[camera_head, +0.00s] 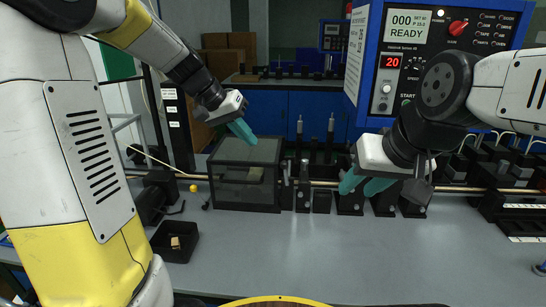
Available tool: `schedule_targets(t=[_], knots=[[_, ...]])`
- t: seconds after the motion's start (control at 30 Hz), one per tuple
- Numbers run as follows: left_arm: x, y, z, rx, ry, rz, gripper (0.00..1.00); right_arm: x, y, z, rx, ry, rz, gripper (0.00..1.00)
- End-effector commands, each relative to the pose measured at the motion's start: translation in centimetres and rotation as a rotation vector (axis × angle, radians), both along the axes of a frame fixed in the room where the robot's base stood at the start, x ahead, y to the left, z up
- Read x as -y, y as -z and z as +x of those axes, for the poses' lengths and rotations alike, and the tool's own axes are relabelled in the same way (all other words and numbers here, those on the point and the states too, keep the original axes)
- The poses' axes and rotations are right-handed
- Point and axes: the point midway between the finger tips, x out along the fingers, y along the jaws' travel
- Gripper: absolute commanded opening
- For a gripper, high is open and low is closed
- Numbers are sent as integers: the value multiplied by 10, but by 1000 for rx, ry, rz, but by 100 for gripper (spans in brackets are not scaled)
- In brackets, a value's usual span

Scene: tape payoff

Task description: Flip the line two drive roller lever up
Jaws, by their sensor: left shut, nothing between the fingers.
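My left gripper (242,131) is shut and empty, its teal fingers above the clear-sided box (230,187). My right gripper (364,186) has its two teal fingers apart, in front of the row of black roller units at the bench's middle. Upright posts and small levers (304,183) stand between the box and my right gripper. A yellow knob (193,188) shows left of the box. I cannot tell which of these is the line two drive roller lever. My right gripper hides part of the roller row.
A blue control cabinet (447,45) reading "READY" stands behind my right arm. A small black tray (176,240) with a tan piece lies on the left of the bench. Black fixtures (505,212) stand at the right. The bench's front middle (310,255) is clear.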

Motion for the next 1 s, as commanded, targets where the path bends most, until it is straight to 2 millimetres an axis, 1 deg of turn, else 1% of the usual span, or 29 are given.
schedule_targets(t=[0.03,0.1,0.2,0.3,0.67,0.77,1.0], knots=[[1,5,10,-4,8,-9,0,0,0,0,0,0,0,36],[3,8,19,-1,18,-18,0,0,0,0,0,0,0,36],[4,11,26,2,27,-26,0,0,0,0,0,0,0,36],[4,12,29,3,30,-28,0,0,0,0,0,0,0,36],[6,14,29,2,31,-28,0,0,0,0,0,0,0,36],[12,22,31,1,32,-29,0,0,0,0,0,0,0,36],[35,57,42,-1,33,-28,0,0,0,0,0,0,0,36]])
